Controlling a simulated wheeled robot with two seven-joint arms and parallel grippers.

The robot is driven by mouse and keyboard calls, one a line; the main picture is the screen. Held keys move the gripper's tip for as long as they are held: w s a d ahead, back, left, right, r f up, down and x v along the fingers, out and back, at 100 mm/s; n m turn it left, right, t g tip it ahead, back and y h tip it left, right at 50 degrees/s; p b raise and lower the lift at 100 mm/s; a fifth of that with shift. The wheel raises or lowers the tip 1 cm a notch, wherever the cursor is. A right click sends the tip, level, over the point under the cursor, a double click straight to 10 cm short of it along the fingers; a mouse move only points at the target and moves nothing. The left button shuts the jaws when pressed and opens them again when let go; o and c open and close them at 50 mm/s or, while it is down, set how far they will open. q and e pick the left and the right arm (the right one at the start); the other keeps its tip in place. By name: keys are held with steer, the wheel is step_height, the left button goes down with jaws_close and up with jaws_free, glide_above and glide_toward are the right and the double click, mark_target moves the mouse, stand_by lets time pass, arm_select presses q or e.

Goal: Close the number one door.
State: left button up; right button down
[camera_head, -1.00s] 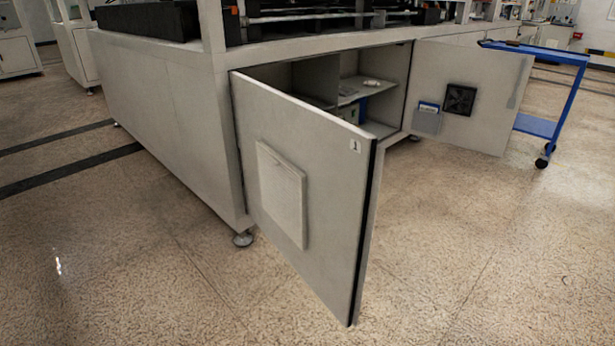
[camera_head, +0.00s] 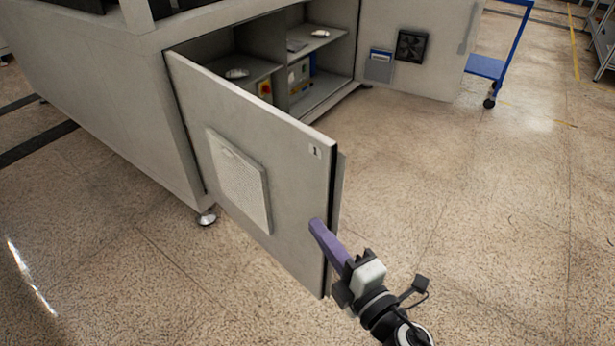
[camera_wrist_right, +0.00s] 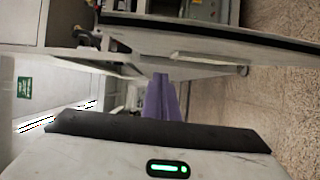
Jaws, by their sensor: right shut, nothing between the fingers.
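The number one door (camera_head: 290,165) is a grey panel labelled 1, hinged at its left side on the cabinet and standing wide open. It has a raised, louvred plate on its outer face. My right gripper (camera_head: 315,226) has purple fingers, shut and empty, with the tips at the door's outer face near its free edge, below the label. I cannot tell whether they touch. In the right wrist view the purple fingers (camera_wrist_right: 161,95) point at the door panel (camera_wrist_right: 185,48), which runs across the upper part. My left gripper is not in view.
The cabinet (camera_head: 100,70) stands behind with shelves holding small items. A second door (camera_head: 425,45) with a fan grille and a pocket is open on the right. A blue cart (camera_head: 487,66) stands beyond it. The speckled floor (camera_head: 480,200) at right is clear.

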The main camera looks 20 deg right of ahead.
mark_target(308, 190)
steer(key=shift+n, duration=0.3)
steer(key=shift+w+d+r+p, duration=0.15)
steer(key=shift+w+p, duration=0.1)
steer(key=shift+w, duration=1.7)
steer(key=shift+w+d+f+p, duration=0.1)
steer(key=shift+w+p, duration=0.15)
steer(key=shift+w, duration=1.7)
steer(key=shift+w+d+r+p, duration=0.15)
steer(key=shift+w+p, duration=0.1)
steer(key=shift+w, duration=1.7)
steer(key=shift+f, duration=0.15)
